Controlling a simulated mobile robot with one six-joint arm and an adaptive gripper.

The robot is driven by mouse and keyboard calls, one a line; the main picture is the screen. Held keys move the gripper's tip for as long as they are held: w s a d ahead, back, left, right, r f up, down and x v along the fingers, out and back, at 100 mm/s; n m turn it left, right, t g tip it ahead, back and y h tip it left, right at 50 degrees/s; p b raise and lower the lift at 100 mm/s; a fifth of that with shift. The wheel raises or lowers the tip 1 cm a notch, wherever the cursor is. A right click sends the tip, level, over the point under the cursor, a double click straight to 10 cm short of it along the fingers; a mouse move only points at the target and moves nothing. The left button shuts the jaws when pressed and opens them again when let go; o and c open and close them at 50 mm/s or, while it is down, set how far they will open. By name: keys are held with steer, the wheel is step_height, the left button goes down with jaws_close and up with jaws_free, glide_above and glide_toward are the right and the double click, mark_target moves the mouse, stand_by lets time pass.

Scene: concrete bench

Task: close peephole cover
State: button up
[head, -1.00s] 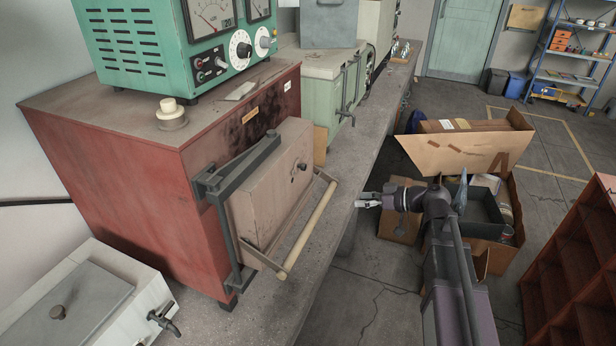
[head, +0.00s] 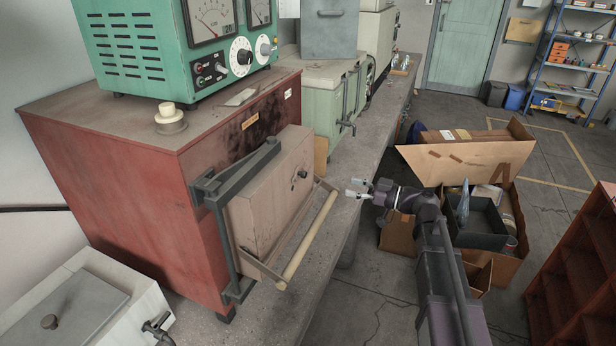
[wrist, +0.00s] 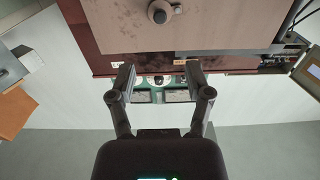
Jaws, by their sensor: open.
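The peephole fitting (head: 300,173) is a small dark piece on the pale face of the furnace door (head: 265,200).
A pale handle bar (head: 308,236) stands out along the door's lower right side. The red furnace (head: 120,180) stands on a concrete bench (head: 262,318) with a green meter unit (head: 140,45) on top. Cardboard boxes (head: 465,155) lie on the floor behind my arm.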

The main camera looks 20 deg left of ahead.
steer(key=w+a, duration=0.1)
steer(key=a, duration=1.2)
steer(key=shift+a, duration=0.25)
jaws_close()
